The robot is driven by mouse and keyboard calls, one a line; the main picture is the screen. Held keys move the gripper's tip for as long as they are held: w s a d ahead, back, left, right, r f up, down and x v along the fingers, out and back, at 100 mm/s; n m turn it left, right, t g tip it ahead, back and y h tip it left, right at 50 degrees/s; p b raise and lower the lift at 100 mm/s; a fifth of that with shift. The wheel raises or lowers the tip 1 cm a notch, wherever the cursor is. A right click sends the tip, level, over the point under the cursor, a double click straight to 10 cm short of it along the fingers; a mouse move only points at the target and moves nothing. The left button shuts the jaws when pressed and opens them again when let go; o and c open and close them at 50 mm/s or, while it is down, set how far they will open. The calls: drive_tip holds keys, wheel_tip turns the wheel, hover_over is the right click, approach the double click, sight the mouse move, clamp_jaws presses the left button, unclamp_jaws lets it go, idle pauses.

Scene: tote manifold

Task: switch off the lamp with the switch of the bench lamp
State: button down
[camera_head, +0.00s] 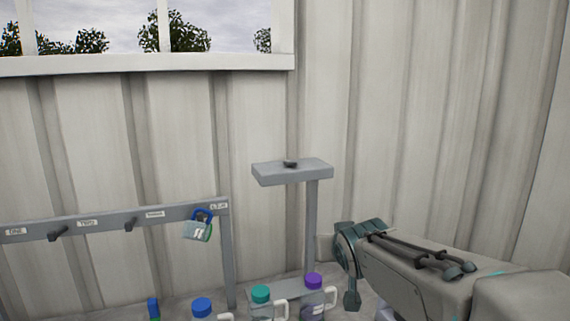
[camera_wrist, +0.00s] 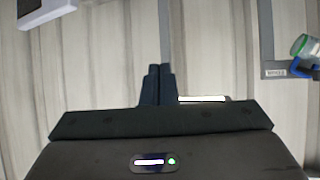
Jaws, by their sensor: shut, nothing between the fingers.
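The bench lamp (camera_head: 273,175) stands at the centre of the head view, a flat grey head on a grey post (camera_head: 312,220). A small dark knob (camera_head: 290,163), which looks like its switch, sits on top of the head. My gripper (camera_wrist: 157,72) shows in the wrist view, its two fingers together and empty. A bright white strip (camera_wrist: 205,99) beside the fingers looks like the lit lamp head, partly hidden by my gripper. The switch cannot be made out there. In the head view my arm reaches in from the lower right; the fingertips are not clear.
Several capped bottles, including a purple-capped one (camera_head: 313,300), stand below. A corrugated wall is behind. Space above the lamp head is clear.

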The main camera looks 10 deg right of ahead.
drive_tip(key=w+a+r+n+t+y, duration=0.2)
drive_tip(key=w+r+t+y, duration=0.3)
drive_tip(key=w+r, duration=0.9)
drive_tip(key=shift+w+a+n+t+b, duration=0.3)
drive_tip(key=shift+w+n+t, duration=0.35)
drive_tip(key=shift+t, duration=0.85)
drive_tip(key=shift+r, duration=0.15)
drive_tip(key=r+p, duration=0.2)
drive_tip(key=p, duration=0.2)
hover_over(296, 171)
drive_tip(key=w, duration=0.1)
drive_tip(key=shift+f, duration=0.15)
wheel_tip(296, 171, down, 3)
drive_tip(key=shift+s+r, duration=0.1)
drive_tip(key=shift+r, duration=0.1)
drive_tip(key=shift+s+f+p, duration=0.2)
drive_tip(key=shift+f+p, duration=0.1)
drive_tip(key=shift+f, duration=0.5)
